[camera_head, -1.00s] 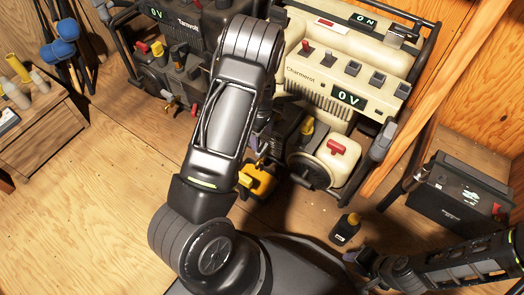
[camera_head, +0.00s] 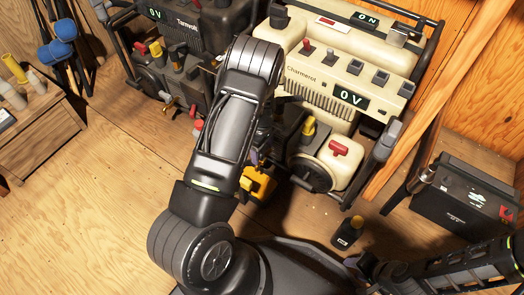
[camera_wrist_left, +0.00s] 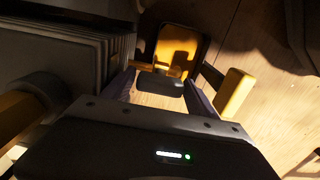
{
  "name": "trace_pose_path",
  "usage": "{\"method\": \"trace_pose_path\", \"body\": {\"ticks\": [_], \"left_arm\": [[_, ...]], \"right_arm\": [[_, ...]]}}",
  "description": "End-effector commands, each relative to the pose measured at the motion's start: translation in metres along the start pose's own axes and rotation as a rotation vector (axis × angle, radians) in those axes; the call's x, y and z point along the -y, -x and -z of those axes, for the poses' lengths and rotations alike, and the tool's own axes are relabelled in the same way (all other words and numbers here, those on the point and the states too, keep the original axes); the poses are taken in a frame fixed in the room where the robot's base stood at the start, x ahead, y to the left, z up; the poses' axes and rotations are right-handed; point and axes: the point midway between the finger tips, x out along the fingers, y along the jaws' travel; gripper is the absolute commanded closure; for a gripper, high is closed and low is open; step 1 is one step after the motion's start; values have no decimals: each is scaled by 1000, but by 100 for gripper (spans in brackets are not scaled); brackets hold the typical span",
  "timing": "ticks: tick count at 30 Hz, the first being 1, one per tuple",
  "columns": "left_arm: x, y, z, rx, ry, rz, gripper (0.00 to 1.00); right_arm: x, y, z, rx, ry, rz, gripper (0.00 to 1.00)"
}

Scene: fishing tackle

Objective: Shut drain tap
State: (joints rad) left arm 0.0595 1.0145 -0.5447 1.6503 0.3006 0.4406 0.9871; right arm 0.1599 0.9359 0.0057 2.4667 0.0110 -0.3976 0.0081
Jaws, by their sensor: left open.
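The cream generator (camera_head: 300,75) stands at the upper middle in the head view, with a dark engine part (camera_head: 285,130) low on its front. I cannot make out the drain tap with certainty. My left gripper (camera_wrist_left: 163,82) is open in the wrist view, one finger on each side of a small dark block (camera_wrist_left: 160,84); I cannot tell whether they touch it. In the head view my left arm hides most of this gripper. A yellow container (camera_head: 258,184) lies low beside it. My right gripper (camera_head: 352,262) shows only partly at the lower right, its jaws unclear.
A dark generator (camera_head: 200,30) stands at the left, with a red cap (camera_head: 198,125) near my arm. A black bottle (camera_head: 345,235) and a black battery (camera_head: 462,195) stand at the right. A wooden post (camera_head: 440,100) rises beside the cream generator. The floor at lower left is clear.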

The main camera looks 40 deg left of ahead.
Motion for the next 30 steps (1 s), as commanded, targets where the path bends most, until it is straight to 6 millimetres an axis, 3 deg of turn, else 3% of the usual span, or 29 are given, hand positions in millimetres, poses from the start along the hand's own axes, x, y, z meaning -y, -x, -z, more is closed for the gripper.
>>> {"method": "trace_pose_path", "body": {"ticks": [3, 21, 30], "left_arm": [[0, 0, 0, 0, 0, 0, 34], [0, 0, 0, 0, -1, 0, 82], [0, 1, 0, 0, -28, 0, 82]], "right_arm": [[0, 0, 0, 0, 0, 0, 64], [0, 0, 0, 0, 0, 0, 64], [0, 1, 0, 0, 0, 0, 64]]}}
